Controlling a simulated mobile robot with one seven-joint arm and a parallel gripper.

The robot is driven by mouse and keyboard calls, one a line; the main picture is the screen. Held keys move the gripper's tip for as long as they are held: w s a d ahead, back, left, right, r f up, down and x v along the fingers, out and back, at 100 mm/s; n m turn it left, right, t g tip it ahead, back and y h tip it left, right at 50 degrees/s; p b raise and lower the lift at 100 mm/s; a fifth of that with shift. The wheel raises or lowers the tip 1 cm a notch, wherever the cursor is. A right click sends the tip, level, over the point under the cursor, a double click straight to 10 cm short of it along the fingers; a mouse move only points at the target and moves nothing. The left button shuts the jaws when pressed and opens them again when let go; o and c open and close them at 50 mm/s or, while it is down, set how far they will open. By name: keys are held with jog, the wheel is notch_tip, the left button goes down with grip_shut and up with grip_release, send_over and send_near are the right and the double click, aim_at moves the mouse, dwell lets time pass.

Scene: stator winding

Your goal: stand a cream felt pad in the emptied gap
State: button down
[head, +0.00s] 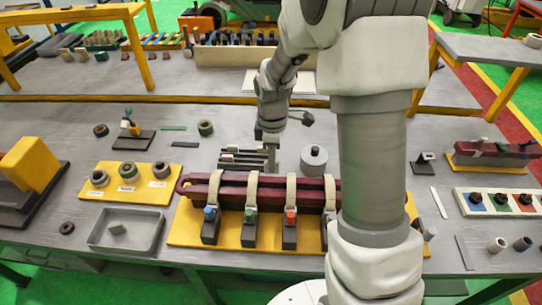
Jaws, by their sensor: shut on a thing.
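Dark-red coil bars (230,190) lie across a yellow base plate (183,228), under several cream straps with dark clamp blocks (250,231) in front. My gripper (272,160) points down just behind the bars, at the right end of a dark rack of grey strips (240,157). It is shut on a small, pale piece between its fingertips. The piece is too small here to tell whether it is a cream felt pad. I cannot make out the emptied gap; my arm covers the right part of the bars.
The grey tray (92,243) stands front left, near a yellow board (148,196) with several rings. A grey cylinder (314,160) stands close right of my gripper. A white board (497,203) with coloured pads is at the right.

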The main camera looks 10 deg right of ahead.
aim_at(272, 178)
jog(key=shift+f, duration=0.15)
jog(key=shift+f+b, duration=2.6)
jog(key=shift+f, duration=0.9)
jog(key=c, duration=0.8)
grip_release()
notch_tip(272, 178, up, 18)
jog(key=shift+f, duration=0.25)
